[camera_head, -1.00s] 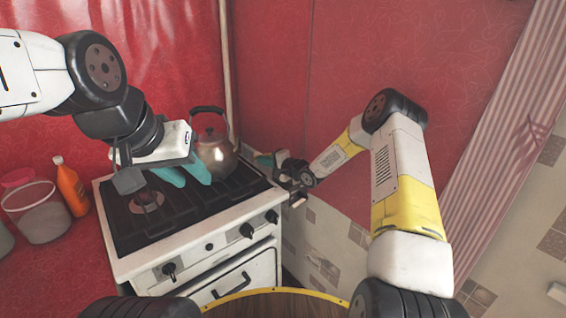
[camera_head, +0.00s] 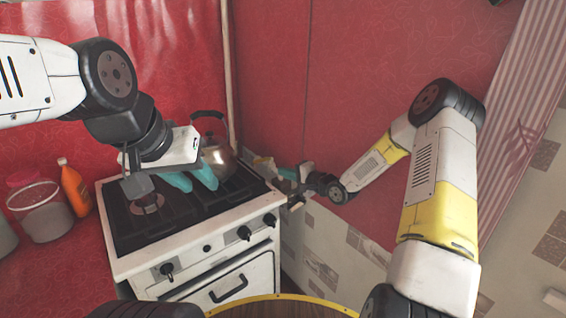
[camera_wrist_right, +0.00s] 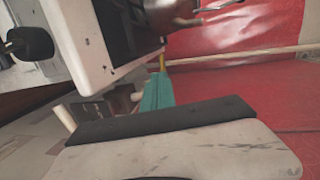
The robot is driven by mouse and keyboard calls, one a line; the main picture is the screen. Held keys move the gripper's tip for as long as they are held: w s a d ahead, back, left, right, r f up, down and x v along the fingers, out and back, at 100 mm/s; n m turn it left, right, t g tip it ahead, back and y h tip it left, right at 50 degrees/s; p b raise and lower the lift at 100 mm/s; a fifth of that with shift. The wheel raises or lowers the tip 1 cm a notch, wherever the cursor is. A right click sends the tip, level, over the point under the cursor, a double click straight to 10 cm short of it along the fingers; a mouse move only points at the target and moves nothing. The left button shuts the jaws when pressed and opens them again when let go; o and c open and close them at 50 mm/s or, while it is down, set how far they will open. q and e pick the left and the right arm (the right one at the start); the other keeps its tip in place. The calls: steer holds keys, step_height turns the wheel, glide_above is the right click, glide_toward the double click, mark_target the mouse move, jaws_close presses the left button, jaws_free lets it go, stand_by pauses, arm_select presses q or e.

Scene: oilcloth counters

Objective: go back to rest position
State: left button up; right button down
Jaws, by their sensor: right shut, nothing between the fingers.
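My left gripper (camera_head: 196,183) hangs over the black stove top, in front of the kettle. Its two teal fingers point down to the right, apart, with nothing seen between them. My right gripper (camera_head: 280,170) is at the right edge of the stove, by the wall, partly hidden behind its own dark wrist. In the right wrist view its teal fingers (camera_wrist_right: 157,92) are together, shut and empty, close to the white stove edge.
A white stove (camera_head: 205,262) with a black top stands below both grippers. A metal kettle (camera_head: 217,160) sits at its back. An orange bottle (camera_head: 74,188) and a clear jar (camera_head: 45,217) stand to the left. Red walls close in behind; a patterned wall runs to the right.

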steer(key=s+d+r+n+g+h, duration=0.1)
steer(key=s+d+r+n+h, duration=0.2)
steer(key=s+d+r+h, duration=0.45)
steer(key=s+d+r+n+g+h, duration=0.2)
steer(key=s+d+r+n, duration=0.3)
steer(key=r, duration=0.6)
steer(key=s+r+n+g, duration=0.1)
steer(key=s+r, duration=0.1)
steer(key=s, duration=1.1)
steer(key=s+a+r+n+g, duration=0.1)
steer(key=s+r, duration=0.2)
steer(key=s, duration=1)
steer(key=shift+s+y, duration=0.4)
steer(key=shift+y, duration=0.05)
